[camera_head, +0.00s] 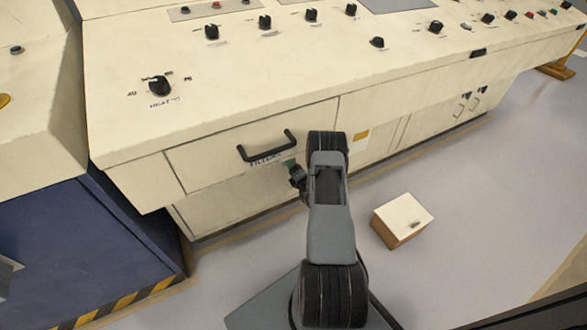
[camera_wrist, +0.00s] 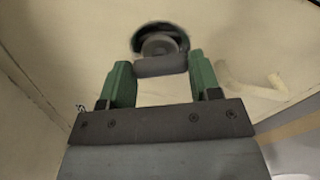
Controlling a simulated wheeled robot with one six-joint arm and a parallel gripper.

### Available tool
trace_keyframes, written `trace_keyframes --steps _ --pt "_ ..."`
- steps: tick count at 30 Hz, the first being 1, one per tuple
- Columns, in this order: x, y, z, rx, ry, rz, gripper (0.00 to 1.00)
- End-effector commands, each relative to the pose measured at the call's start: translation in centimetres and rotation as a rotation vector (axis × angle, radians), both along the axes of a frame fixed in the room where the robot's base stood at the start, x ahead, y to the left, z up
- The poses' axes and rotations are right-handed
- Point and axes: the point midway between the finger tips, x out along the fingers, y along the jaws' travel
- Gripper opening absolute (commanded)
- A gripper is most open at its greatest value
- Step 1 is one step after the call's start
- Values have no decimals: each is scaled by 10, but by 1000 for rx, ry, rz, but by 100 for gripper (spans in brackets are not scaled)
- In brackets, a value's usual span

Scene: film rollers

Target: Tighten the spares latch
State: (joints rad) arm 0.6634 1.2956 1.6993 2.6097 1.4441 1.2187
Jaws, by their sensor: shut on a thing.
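In the wrist view a latch (camera_wrist: 160,50) with a round dark base and a grey grip bar is on a cream panel. My gripper (camera_wrist: 162,67) has its two green fingers on either side of the grey bar, shut on it. The bar lies roughly level across the picture. I cannot read a label that names this latch. In the head view my gripper (camera_head: 296,172) is at the cream cabinet front, below and right of a black drawer handle. My arm hides the latch there.
The cream console (camera_head: 230,75) carries several black knobs on top. A black drawer handle (camera_head: 267,147) stands out near my gripper. A small box with a white top (camera_head: 404,213) is on the floor right of my arm.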

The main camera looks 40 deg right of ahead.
Motion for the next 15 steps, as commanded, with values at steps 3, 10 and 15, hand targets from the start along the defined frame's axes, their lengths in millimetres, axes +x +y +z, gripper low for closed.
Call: trace_keyframes --steps 3,10,15 --pt "0 1 -1 93 -11 1 34" --pt "0 1 -1 242 -31 1 34" --pt "0 1 -1 314 -41 1 34"
